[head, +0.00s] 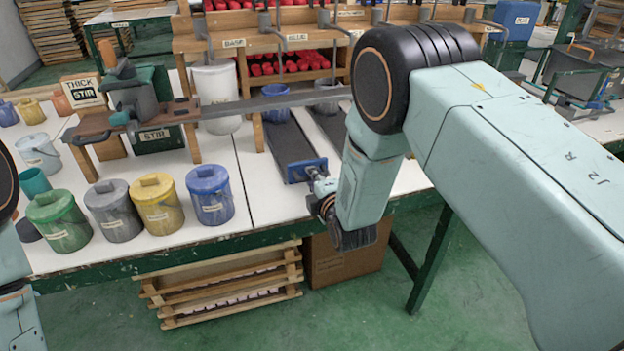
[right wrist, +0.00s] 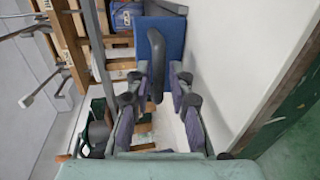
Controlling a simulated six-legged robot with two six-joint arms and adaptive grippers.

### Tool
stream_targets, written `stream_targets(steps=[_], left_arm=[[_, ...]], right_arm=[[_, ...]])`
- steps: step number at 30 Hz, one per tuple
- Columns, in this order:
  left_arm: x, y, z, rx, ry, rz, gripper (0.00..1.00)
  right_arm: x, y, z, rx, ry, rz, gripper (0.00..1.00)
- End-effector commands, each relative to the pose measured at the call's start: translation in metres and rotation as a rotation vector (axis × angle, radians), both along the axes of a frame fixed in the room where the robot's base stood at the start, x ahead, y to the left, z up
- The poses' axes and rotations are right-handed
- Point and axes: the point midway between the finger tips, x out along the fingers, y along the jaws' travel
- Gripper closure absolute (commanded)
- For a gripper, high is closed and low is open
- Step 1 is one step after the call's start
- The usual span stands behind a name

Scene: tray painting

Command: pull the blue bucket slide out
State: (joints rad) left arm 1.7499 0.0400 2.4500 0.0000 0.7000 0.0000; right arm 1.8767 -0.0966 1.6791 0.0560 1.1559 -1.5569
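The blue bucket slide is a long dark track (head: 284,140) with a blue front plate (head: 297,172), pointing toward me near the table's front edge. A blue bucket (head: 276,108) stands at its far end. In the right wrist view the blue plate (right wrist: 172,38) carries a dark upright handle (right wrist: 155,68). My right gripper (head: 320,183) is at this plate. In the right wrist view its two fingers (right wrist: 159,92) are spread on either side of the handle, with gaps showing. My left gripper is outside the view; only part of my left arm shows.
A second dark slide (head: 331,124) lies just to the right, partly behind my right arm. Lidded green (head: 58,222), grey (head: 114,212), yellow (head: 158,205) and blue (head: 210,196) buckets stand on the left front of the table. A stirring stand (head: 152,112) is behind them.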

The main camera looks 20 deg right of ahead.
Motion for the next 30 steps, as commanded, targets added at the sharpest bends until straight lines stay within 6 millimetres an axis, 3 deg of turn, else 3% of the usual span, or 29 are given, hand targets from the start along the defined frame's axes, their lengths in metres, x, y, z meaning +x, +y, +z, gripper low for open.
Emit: stream_targets(steps=[12, 20, 30], left_arm=[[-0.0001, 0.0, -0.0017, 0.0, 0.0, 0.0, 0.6], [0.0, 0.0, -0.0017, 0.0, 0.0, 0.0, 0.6], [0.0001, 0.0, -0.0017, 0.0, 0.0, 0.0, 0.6]], right_arm=[[0.0118, 0.0004, -0.0013, 0.0, 0.0, 0.0, 0.79], [0.0116, 0.0003, -0.0014, 0.0, 0.0, 0.0, 1.0], [0.0115, -0.0001, -0.0012, 0.001, 0.0, -0.001, 1.0]])
